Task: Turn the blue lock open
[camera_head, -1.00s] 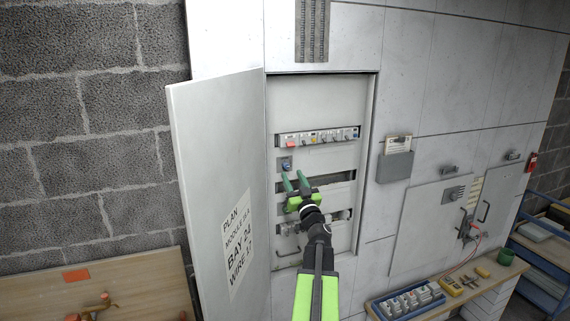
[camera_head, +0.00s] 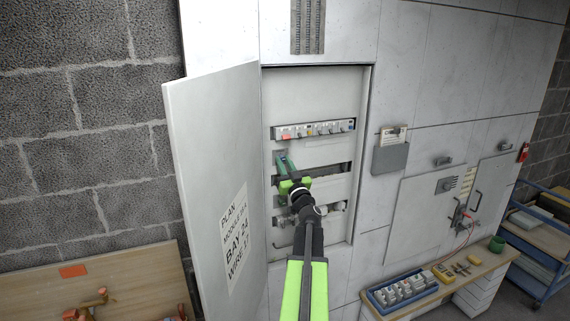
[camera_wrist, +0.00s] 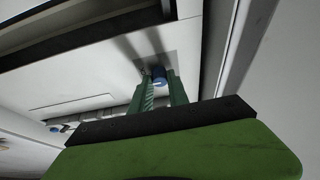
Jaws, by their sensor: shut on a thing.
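The blue lock (camera_wrist: 159,75) is a small blue knob on a grey plate on the cabinet's white inner panel, seen in the wrist view. My gripper (camera_wrist: 163,88) has its two green fingers on either side of the knob, shut on it. In the head view my gripper (camera_head: 284,160) reaches into the open cabinet (camera_head: 315,95), just below the left end of the upper breaker row. There the fingers hide the knob.
The cabinet door (camera_head: 215,150) stands open at the left, close to my arm. A breaker row (camera_head: 315,129) with a red piece at its left end sits just above the gripper. A bench (camera_head: 480,285) with a blue tray stands at the right. A grey document holder (camera_head: 391,158) hangs right of the cabinet.

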